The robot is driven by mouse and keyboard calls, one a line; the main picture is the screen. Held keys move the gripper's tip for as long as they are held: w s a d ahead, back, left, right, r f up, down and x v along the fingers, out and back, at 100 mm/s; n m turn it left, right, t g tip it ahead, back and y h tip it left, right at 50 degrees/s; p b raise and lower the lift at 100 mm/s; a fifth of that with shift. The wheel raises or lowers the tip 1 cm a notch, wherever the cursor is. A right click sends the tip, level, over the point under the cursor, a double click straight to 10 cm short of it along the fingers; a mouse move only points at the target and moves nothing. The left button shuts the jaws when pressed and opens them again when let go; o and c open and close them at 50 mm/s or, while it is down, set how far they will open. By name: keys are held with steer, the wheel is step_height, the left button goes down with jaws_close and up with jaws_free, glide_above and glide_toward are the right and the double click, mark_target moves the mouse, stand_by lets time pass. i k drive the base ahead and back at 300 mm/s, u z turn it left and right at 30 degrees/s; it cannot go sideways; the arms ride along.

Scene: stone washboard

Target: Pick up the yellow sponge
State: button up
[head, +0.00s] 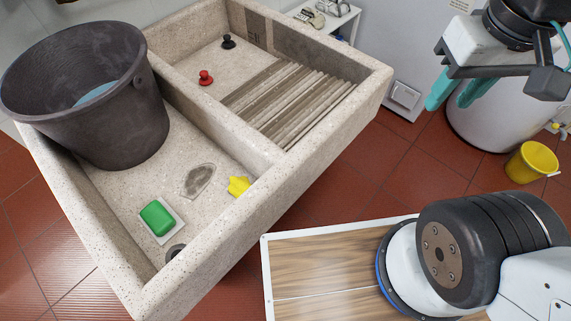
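The yellow sponge (238,187) is a small star-like shape in the near basin of the stone washboard (374,88). It lies against the inner side of the basin's right wall, and its lower edge may be partly hidden by the rim. My gripper (458,98) is at the upper right, well away from the sponge, beyond the washboard's right edge. Its two teal fingers point down and are apart, with nothing seen between them.
The near basin also holds a large dark bucket (120,120) and a green soap block (157,218) on a white dish. Red (206,78) and black (228,41) plugs lie in the far basin beside the ribbed slope. A yellow bucket (531,163) stands on the red floor.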

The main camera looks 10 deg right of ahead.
mark_target(238, 186)
steer(key=z, duration=1.75)
steer(key=k, duration=1.95)
steer(key=u, duration=1.8)
steer(key=i, duration=0.55)
steer(key=u, duration=0.05)
